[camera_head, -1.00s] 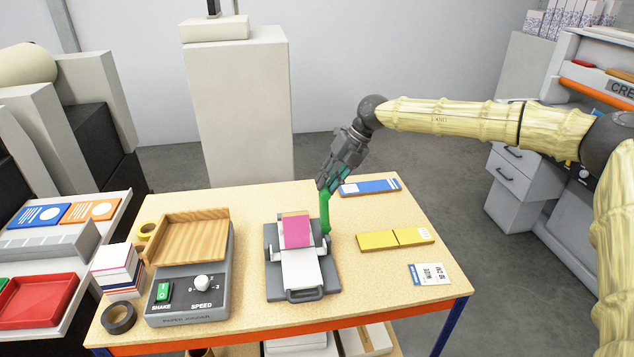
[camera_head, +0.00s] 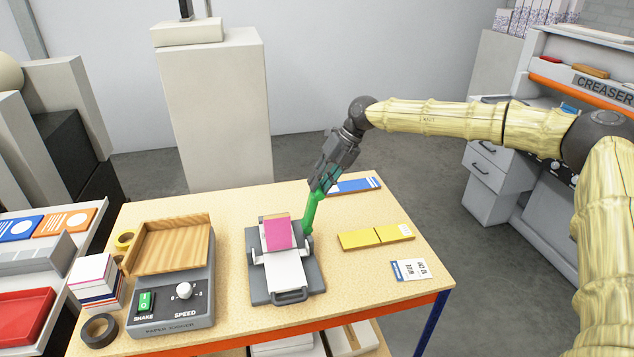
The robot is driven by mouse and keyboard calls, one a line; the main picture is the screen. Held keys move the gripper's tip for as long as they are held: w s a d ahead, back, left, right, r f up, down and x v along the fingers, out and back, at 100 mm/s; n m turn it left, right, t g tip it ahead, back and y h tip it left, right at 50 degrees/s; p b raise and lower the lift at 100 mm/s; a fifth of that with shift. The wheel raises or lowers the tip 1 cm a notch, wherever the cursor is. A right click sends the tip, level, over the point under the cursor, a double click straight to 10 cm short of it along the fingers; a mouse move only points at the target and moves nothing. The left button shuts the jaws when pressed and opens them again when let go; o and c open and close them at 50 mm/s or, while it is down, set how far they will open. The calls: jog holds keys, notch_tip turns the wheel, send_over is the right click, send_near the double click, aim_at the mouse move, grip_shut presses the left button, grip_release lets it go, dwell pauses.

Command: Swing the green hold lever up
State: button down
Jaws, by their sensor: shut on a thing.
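The green hold lever (camera_head: 312,211) stands steeply up from the right side of a grey device, its top leaning a little to the right. My gripper (camera_head: 320,188) comes down from above and is shut on the lever's upper end, hiding its tip. The grey device (camera_head: 256,284) stands on the table with a white plate or sheet (camera_head: 285,268) and a pink card (camera_head: 278,235) on it.
The paper jogger (camera_head: 178,322) with a wooden tray stands left of the device. A yellow strip (camera_head: 376,237), a blue strip (camera_head: 355,186) and a printed label card (camera_head: 410,269) lie to the right. The table's front right corner is mostly clear.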

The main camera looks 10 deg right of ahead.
jog(key=shift+d+f, duration=0.35)
jog(key=shift+d, duration=0.05)
jog(key=c, duration=1.4)
grip_release()
jog(key=shift+s+d, duration=0.1)
jog(key=shift+c, duration=0.2)
jog(key=shift+o, duration=0.8)
jog(key=shift+d, duration=0.15)
jog(key=shift+a+r, duration=0.15)
jog(key=shift+a, duration=0.1)
jog(key=v, duration=1.2)
